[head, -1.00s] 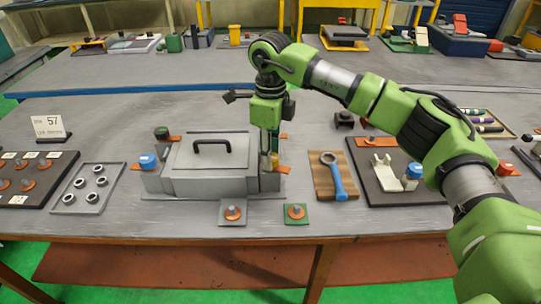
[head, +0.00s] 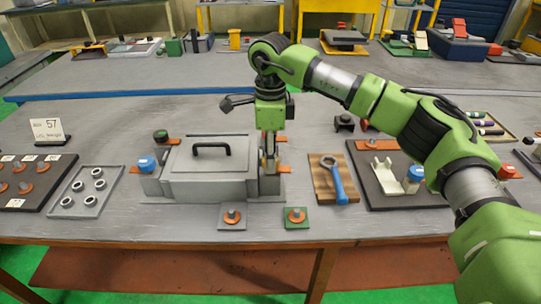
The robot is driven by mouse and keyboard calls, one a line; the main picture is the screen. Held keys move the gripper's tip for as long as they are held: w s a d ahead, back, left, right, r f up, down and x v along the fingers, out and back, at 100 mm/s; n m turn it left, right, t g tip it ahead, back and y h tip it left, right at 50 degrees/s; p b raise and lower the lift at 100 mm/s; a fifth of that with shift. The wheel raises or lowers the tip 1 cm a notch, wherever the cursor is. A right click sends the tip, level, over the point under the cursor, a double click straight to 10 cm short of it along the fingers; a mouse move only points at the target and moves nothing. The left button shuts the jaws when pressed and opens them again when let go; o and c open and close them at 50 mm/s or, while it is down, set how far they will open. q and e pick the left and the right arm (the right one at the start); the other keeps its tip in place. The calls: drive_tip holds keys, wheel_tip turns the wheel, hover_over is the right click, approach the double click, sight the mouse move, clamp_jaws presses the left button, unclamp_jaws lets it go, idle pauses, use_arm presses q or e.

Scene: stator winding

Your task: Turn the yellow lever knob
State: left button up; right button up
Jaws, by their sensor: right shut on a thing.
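The grey metal box (head: 208,188) with a black handle (head: 211,149) stands on the workbench. My right gripper (head: 270,165) points down at the right end of this box. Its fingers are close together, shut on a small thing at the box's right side. That thing sits where the yellow lever knob would be, but the fingers hide nearly all of it, so its angle cannot be told. My left gripper is not in view.
Blue (head: 146,164) and dark green (head: 161,135) knobs stand left of the box. A tray of rings (head: 84,192) is at left. Two small plates with bolts lie in front.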

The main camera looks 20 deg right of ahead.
drive_tip(key=shift+s+f, duration=0.2)
drive_tip(key=shift+f, duration=0.15)
drive_tip(key=o, duration=1)
drive_tip(key=shift+o, duration=0.3)
drive_tip(key=shift+w, duration=0.15)
drive_tip(key=shift+r, duration=0.15)
drive_tip(key=shift+r, duration=0.3)
wheel_tip(320, 180, up, 11)
drive_tip(key=shift+r, duration=0.2)
drive_tip(key=shift+f, duration=0.1)
